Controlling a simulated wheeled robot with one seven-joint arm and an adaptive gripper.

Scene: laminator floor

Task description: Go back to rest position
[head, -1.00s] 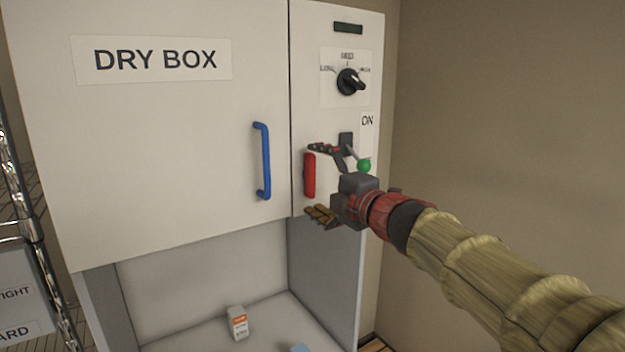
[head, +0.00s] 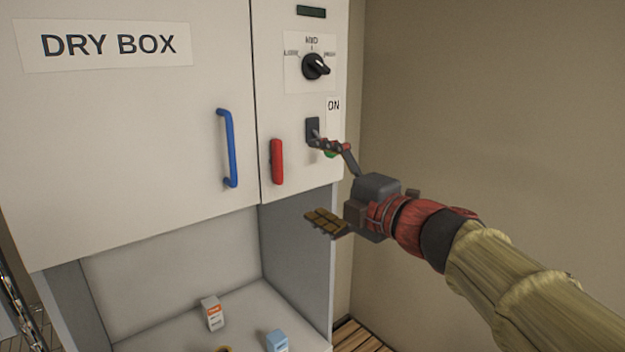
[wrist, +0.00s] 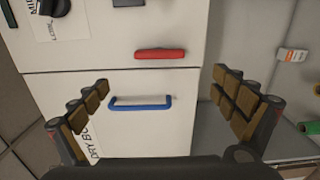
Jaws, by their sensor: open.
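My gripper (head: 322,182) is open and empty, in front of the right part of the dry box (head: 120,150). Its upper finger overlaps the green knob of a lever under the ON label in the head view, so the knob is partly hidden. The lower finger hangs below the panel's bottom edge. The red handle (head: 277,162) is just left of the gripper, apart from it. In the wrist view (wrist: 160,110) the two padded fingers are wide apart, with the blue door handle (wrist: 140,103) seen between them and the red handle above.
A black dial (head: 316,66) sits above the lever on the panel. Below the cabinet, a white-orange box (head: 212,313) and a light blue box (head: 277,341) stand on the shelf. A bare wall (head: 490,110) is to the right. A wire rack shows at the lower left.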

